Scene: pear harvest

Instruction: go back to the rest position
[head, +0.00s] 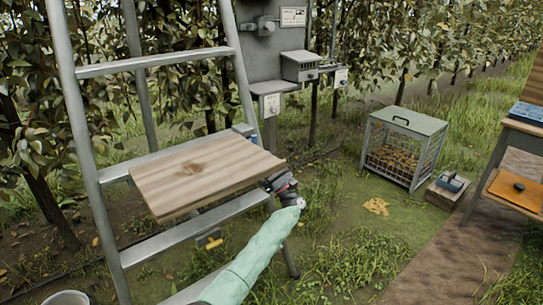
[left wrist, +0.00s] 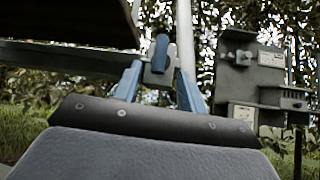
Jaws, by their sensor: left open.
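My left arm, in a pale green sleeve, comes up from the bottom of the head view. Its dark wrist (head: 280,183) is at the right edge of the wooden board (head: 205,172) on the ladder. In that view the board hides the fingers. The dark underside of the board (left wrist: 70,20) is at upper left there, and the ladder's metal rail (left wrist: 185,40) rises behind the fingers. My right gripper is in neither view.
The metal ladder (head: 70,90) stands close around the board. A grey post with boxes (head: 299,66) is behind it. A mesh-sided crate (head: 405,122) stands on the grass at right, near a small wooden box (head: 446,194) and a table (head: 515,130). A bucket (head: 67,297) is at bottom left.

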